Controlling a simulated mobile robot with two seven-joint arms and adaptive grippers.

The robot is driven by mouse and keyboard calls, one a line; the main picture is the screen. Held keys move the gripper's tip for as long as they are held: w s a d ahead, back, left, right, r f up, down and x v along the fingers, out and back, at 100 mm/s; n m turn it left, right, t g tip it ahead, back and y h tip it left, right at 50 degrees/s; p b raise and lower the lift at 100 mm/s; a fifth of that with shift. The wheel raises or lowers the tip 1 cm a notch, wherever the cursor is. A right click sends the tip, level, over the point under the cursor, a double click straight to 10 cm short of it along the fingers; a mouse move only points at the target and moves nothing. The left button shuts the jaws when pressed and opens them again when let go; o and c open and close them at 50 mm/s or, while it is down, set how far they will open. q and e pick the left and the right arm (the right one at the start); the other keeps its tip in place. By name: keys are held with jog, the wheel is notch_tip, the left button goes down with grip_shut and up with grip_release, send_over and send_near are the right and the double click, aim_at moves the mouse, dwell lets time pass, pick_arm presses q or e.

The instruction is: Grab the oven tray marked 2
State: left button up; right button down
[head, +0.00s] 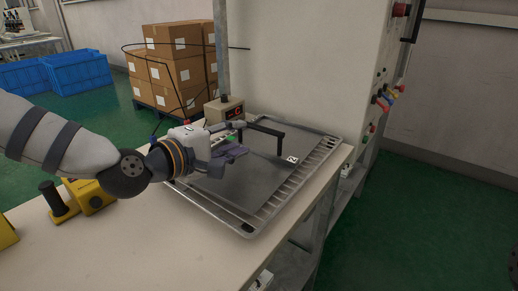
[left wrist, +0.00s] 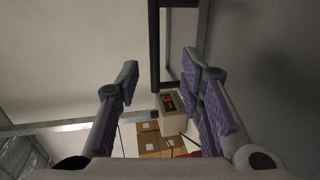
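A dark flat oven tray (head: 262,178) lies in a lighter metal rack-like frame on the bench in the head view. A small white label (head: 292,160) near its right edge bears a dark mark that looks like a 2. A black bar handle (head: 265,131) stands up at the tray's far side; it also shows in the left wrist view (left wrist: 155,45). My left gripper (head: 238,151) is above the tray, on the near left side of the handle. In the left wrist view its purple-padded fingers (left wrist: 160,65) are apart, with nothing held between them. My right gripper is not in view.
A beige box with a red display (head: 232,111) stands behind the tray, near a grey post (head: 222,50). Yellow blocks (head: 90,196) sit at the bench's left. Cartons (head: 175,65) and blue crates (head: 80,71) are beyond. The bench's front (head: 150,250) is clear.

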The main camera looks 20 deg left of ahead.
aim_at(257, 128)
pick_arm(q)
jog(key=x, duration=0.7)
jog(key=shift+r+b, duration=0.35)
jog(key=shift+b, duration=0.05)
jog(key=shift+s+r, duration=0.1)
jog(key=shift+s, duration=0.05)
jog(key=shift+c, duration=0.6)
grip_shut()
